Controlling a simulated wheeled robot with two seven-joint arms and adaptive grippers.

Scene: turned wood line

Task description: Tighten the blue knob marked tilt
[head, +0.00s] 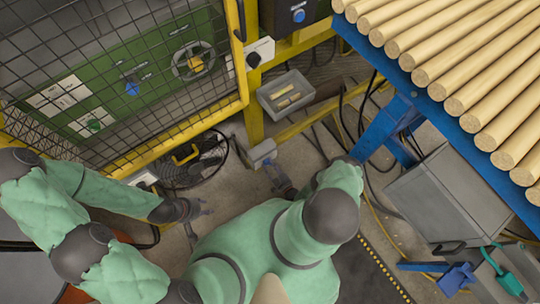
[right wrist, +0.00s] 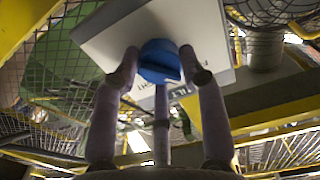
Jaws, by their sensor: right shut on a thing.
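In the right wrist view a round blue knob (right wrist: 160,62) sits on a pale plate (right wrist: 105,40). The plate's dark lettering partly reads TILT. My right gripper (right wrist: 160,72) is shut on this knob, its fingers around it. In the head view my right gripper (head: 282,186) is low, at a small grey box (head: 262,152) by the yellow post; I cannot make out the knob there. My left gripper (head: 195,213) is open and empty over the floor to the left.
A mesh guard (head: 110,60) in a yellow frame covers a green machine with another blue knob (head: 132,88). A grey tray (head: 285,93) holds wooden pieces. A blue-framed rack of dowels (head: 470,60) and a grey case (head: 440,195) stand right. Cables lie on the floor.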

